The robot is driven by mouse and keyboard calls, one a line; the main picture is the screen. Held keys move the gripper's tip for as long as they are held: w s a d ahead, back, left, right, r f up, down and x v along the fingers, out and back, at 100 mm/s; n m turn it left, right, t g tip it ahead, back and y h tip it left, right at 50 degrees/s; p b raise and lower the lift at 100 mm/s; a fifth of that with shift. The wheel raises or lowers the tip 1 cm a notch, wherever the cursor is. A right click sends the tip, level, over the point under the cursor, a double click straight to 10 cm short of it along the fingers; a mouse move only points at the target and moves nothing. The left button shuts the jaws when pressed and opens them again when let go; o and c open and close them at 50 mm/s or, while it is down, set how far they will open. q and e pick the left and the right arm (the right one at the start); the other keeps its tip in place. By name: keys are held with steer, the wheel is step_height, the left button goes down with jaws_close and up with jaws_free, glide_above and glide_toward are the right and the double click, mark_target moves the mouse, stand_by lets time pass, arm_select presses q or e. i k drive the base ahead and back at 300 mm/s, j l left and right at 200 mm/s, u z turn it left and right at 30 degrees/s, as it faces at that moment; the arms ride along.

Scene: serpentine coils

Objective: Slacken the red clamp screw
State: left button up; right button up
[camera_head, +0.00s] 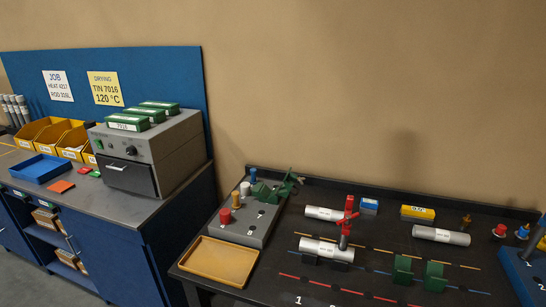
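A red clamp (344,241) stands at the right end of a silver labelled cylinder (318,247) on the dark table. Its red cross-shaped screw handle (347,216) sticks up on top. The cylinder rests on dark supports. How tightly the clamp presses on it cannot be told from here.
A second silver cylinder (323,213) lies behind the clamp, a third (441,236) to the right. Green blocks (403,269) stand front right. A grey stand with coloured knobs (249,218) and a tan tray (219,261) are left. A grey oven (150,150) sits on the left bench.

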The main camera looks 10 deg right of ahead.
mark_target(347, 220)
steer(key=z, duration=1.4)
